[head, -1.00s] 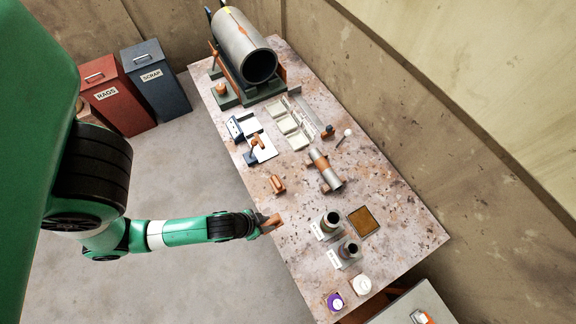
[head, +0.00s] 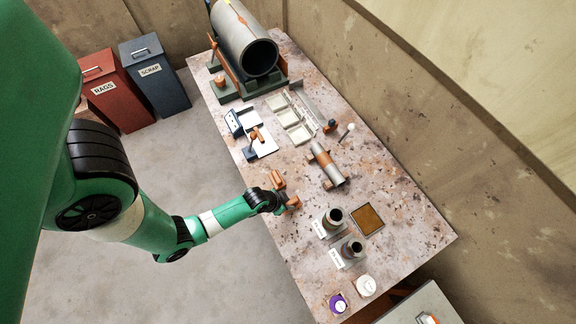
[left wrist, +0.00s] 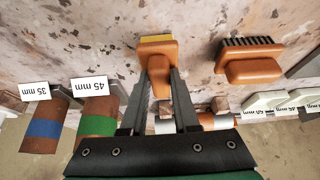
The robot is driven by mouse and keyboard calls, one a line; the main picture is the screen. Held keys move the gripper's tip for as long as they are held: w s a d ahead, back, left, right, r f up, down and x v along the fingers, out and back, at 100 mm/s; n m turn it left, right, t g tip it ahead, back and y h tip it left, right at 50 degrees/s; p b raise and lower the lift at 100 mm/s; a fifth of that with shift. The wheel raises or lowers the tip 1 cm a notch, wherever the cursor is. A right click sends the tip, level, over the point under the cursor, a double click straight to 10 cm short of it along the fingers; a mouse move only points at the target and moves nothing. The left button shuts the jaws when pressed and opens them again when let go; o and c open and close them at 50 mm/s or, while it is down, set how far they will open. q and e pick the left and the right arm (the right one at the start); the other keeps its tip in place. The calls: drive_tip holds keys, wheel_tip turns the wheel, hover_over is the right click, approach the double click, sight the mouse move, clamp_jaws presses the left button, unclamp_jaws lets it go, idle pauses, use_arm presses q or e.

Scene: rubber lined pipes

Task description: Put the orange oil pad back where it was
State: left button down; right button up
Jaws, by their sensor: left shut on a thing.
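My left gripper (head: 284,202) is shut on the orange oil pad (left wrist: 156,52), an orange block with a thin yellow edge. In the left wrist view the pad sits between the two dark fingertips. In the head view the pad (head: 293,203) is over the table's near left edge; its height above the surface is hard to tell. An orange-handled brush with black bristles (left wrist: 249,62) lies beside it; it also shows in the head view (head: 278,179). A square brown tray (head: 367,219) lies farther right. My right gripper is out of view.
Two upright dark-mouthed cylinders (head: 335,216) (head: 352,248) with white labels stand right of the gripper. A short pipe (head: 327,163) lies behind. White trays (head: 290,118) and a large pipe (head: 245,45) are at the far end. The table (head: 410,225) is bare at right.

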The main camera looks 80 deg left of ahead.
use_arm(q)
drive_tip(key=c, duration=1.1)
unclamp_jaws()
drive_tip(key=shift+f, duration=0.15)
drive_tip(key=o, duration=0.4)
drive_tip(key=shift+o, duration=0.2)
drive_tip(key=shift+r, duration=0.3)
drive_tip(key=p+v, duration=0.5)
drive_tip(key=v, duration=0.6)
drive_tip(key=shift+s+r, duration=0.15)
drive_tip(key=shift+r, duration=0.2)
